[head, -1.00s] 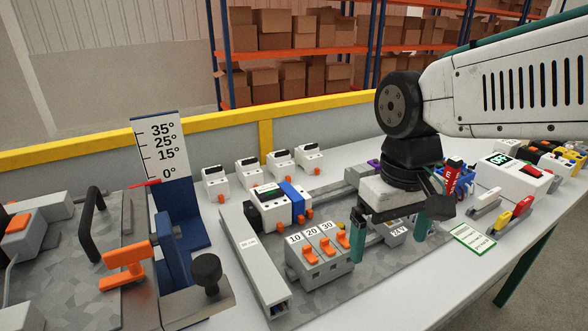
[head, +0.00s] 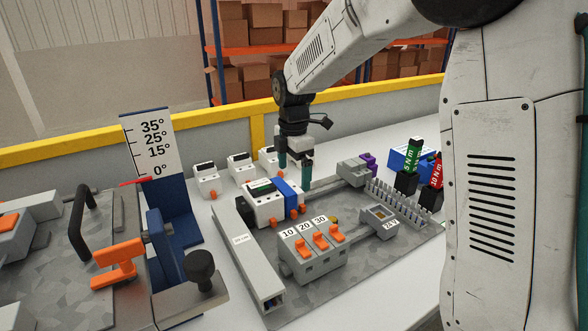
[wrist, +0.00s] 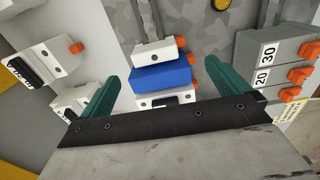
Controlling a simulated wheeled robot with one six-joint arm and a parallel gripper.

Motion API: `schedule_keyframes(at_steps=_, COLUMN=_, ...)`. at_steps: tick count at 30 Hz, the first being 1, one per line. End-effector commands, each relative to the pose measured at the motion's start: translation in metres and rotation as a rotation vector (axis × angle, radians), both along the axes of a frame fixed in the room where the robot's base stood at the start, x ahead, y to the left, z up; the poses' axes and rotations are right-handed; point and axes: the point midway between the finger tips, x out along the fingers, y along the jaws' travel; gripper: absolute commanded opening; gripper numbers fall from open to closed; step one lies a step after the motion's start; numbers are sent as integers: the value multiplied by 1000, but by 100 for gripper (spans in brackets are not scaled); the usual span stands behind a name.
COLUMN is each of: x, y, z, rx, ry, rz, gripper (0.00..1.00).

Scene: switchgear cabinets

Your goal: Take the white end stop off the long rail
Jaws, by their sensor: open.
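A narrow white block (wrist: 154,54), which looks like the white end stop, sits on the long rail (wrist: 149,16) against a blue module (wrist: 162,77). In the head view the blue module (head: 287,199) stands beside a white device (head: 262,207), and the white block on its right is mostly hidden. My gripper (head: 294,176) is open and empty above this row, pointing down. In the wrist view my gripper (wrist: 162,71) has one green finger on each side of the row, with no visible contact.
Breakers with orange levers (head: 320,248) stand in front of the row. Several loose white devices (head: 240,168) stand behind it. A grey duct (head: 246,258) lies to the left. A grey 24V block (head: 379,218) and a toothed grey strip (head: 402,199) are to the right.

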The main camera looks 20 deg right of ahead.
Motion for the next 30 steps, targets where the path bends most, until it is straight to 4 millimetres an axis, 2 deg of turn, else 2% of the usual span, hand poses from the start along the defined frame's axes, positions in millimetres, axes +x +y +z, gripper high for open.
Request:
schedule_keyframes(at_steps=5, x=-1, y=-1, z=-15, rx=-1, ry=3, rz=17, gripper=100)
schedule_keyframes(at_steps=12, x=-1, y=-1, z=-52, rx=-1, ry=4, rz=15, gripper=100)
schedule_keyframes(at_steps=18, x=-1, y=0, z=-73, rx=-1, ry=3, rz=15, gripper=100)
schedule_keyframes(at_steps=29, x=-1, y=0, z=-77, rx=0, ry=1, rz=14, gripper=100)
schedule_keyframes(at_steps=30, x=-1, y=0, z=-77, rx=0, ry=1, rz=14, gripper=89)
